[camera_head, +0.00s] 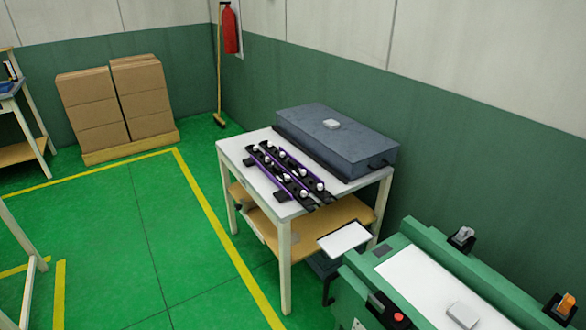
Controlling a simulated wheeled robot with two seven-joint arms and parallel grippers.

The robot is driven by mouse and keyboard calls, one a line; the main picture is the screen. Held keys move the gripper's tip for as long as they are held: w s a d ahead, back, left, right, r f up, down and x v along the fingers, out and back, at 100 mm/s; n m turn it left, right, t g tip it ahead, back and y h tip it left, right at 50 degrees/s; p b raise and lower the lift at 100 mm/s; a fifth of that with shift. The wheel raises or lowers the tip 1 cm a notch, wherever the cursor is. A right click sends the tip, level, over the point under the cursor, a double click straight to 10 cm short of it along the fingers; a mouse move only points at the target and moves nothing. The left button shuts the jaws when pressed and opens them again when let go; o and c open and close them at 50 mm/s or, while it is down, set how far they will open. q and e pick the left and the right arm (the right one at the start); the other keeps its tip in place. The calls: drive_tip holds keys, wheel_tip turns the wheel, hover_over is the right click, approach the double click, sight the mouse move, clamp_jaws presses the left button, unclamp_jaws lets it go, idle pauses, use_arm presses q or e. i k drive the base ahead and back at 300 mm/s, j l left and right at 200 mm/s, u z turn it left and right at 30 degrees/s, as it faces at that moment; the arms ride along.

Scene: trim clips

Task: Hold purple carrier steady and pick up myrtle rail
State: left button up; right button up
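A purple carrier (302,168) lies on the white top of the table (234,153) in the middle of the view. It shows as long thin purple strips running from back left to front right. Dark rail-like pieces and several small white round parts sit along the strips. I cannot pick out a myrtle rail for certain at this size; it may be among the dark pieces. Neither of my grippers is in view, and nothing is seen touching the carrier.
A large dark grey block (352,140) with a small pale item on it fills the table's back. A green machine (425,248) stands at the lower right. Stacked cartons (86,100) and a broom (219,70) are by the walls. Green floor left of the table is clear.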

sight(317, 189)
drive_tip(key=i+j+z, duration=0.35)
drive_tip(key=i+j, duration=0.85)
